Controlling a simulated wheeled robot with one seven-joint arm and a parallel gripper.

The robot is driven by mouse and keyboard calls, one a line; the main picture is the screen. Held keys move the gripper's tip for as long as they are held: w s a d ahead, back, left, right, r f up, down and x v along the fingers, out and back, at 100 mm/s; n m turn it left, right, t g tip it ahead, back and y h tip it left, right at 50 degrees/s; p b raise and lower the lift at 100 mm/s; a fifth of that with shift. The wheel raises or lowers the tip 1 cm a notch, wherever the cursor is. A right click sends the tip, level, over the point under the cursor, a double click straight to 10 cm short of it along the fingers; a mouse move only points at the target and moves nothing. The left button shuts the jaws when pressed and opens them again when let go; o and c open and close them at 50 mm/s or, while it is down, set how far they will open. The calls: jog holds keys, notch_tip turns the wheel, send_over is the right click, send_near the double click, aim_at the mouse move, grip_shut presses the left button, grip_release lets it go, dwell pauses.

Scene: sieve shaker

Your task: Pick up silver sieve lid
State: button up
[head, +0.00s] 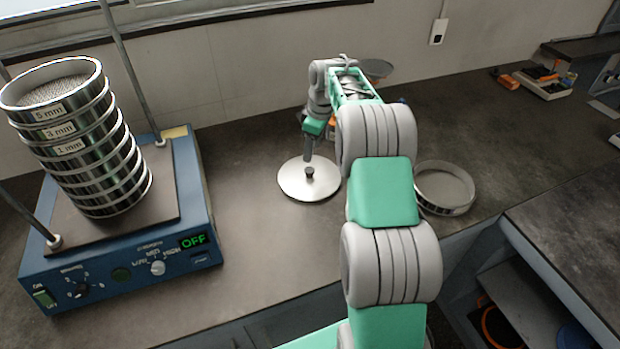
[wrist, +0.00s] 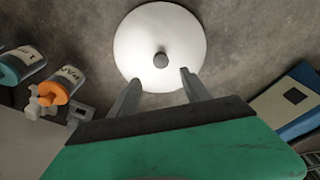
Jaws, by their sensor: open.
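The silver sieve lid (head: 295,181) is a round, shiny disc with a small dark knob (head: 309,172) in its centre. It lies flat on the dark counter, right of the shaker. In the wrist view the lid (wrist: 160,35) fills the top middle, and its knob (wrist: 160,60) lies ahead of the fingertips, between their lines. My gripper (wrist: 158,85) is open and empty, with its two fingers apart near the lid's lower edge in that view. In the head view my gripper (head: 308,150) is just above the lid near the knob. I cannot tell whether it touches the lid.
A blue sieve shaker (head: 200,205) with a tilted-looking stack of sieves (head: 95,150) stands at left, its display reading OFF. A round sieve pan (head: 445,208) sits right of my arm. The wrist view shows bottles with orange (wrist: 54,93) and teal parts. Counter between shaker and lid is clear.

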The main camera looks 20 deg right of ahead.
aim_at(309, 169)
jog(key=f, duration=0.2)
jog(key=f+p, duration=0.1)
jog(key=f, duration=0.2)
jog(key=f+p, duration=0.1)
jog(key=f, duration=0.2)
jog(key=shift+w+a+f, duration=0.15)
jog(key=shift+a+f, duration=0.05)
jog(key=shift+a, duration=0.15)
jog(key=shift+c, duration=0.4)
jog(key=shift+r, duration=0.1)
grip_shut()
